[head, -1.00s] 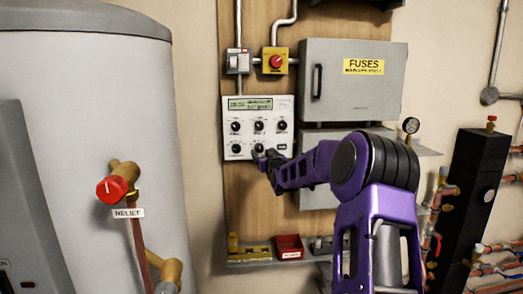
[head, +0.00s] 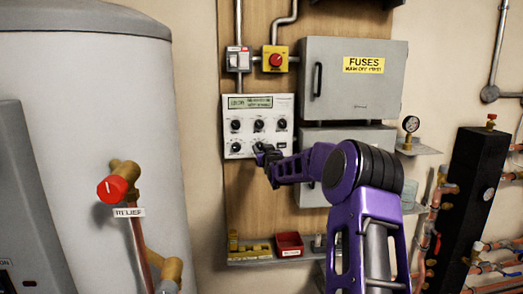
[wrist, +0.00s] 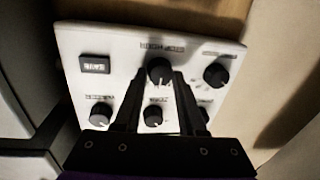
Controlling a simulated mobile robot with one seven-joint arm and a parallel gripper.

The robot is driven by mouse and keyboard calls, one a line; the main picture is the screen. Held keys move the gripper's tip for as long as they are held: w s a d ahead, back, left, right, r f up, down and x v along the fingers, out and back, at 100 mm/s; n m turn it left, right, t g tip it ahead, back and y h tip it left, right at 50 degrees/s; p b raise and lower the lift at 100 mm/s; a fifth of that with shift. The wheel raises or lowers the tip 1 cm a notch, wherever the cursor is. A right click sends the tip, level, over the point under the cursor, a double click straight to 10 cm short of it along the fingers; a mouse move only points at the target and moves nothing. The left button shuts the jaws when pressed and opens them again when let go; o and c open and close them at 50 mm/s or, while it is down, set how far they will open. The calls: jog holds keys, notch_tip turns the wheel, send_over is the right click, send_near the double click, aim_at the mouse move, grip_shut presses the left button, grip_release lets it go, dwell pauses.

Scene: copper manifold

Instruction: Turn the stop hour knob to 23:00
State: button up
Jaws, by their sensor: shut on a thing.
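The white control panel (head: 228,109) is on the wooden backboard, with a small display (head: 250,102) above two rows of black knobs. My gripper (head: 262,149) is at the middle of its lower row. The wrist view shows the panel upside down. There, my gripper (wrist: 159,74) has a finger on each side of the middle knob (wrist: 160,69) of that row and is shut on it. The label beside this knob seems to read stop hour, but it is blurred. A pale mark shows on the knob; its exact setting and the display text are too small to read.
In the wrist view, a neighbouring knob (wrist: 216,74) and a rectangular button (wrist: 95,65) flank the gripped knob. Around the panel are a grey fuse box (head: 352,90), a red rotary switch (head: 276,61) and a shelf (head: 250,262) with a red tray (head: 289,243).

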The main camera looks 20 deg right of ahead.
grip_shut()
jog(key=shift+f+b, duration=0.15)
jog(key=shift+b, duration=0.25)
jog(key=shift+f+m+b, duration=0.15)
jog(key=shift+m+b, duration=0.85)
jog(key=shift+b, duration=0.1)
jog(key=m+b, duration=0.4)
jog(key=shift+f+m+t+b, duration=0.1)
jog(key=shift+m+t+b, duration=0.2)
jog(key=shift+t+b, duration=0.1)
jog(key=m+b, duration=0.1)
jog(key=m, duration=0.1)
jog(key=shift+m+h, duration=0.4)
jog(key=shift+r+m, duration=0.2)
jog(key=shift+m, duration=1.3)
